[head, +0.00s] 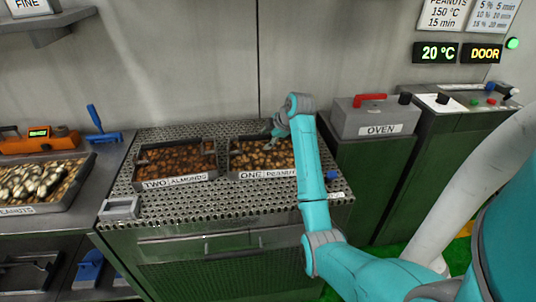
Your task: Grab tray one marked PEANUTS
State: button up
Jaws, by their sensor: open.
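Tray one (240,174) is a dark metal tray of brown nuts on the perforated bench top, with a front label reading ONE and PEANUTS, its right end partly hidden by my teal arm. My gripper (270,130) is open and small in the picture, at the tray's back right; I cannot tell whether it touches the tray or the nuts. Tray two (152,184), labelled TWO ALMONDS, sits just left of tray one with a narrow gap between them.
The perforated bench (240,207) has free room in front of both trays. A small empty metal frame (120,208) lies at its front left corner. The grey OVEN box (372,118) with a red handle stands at the right. Another tray (38,207) sits on the left counter.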

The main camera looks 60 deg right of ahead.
grip_shut()
jog(key=shift+r, duration=0.2)
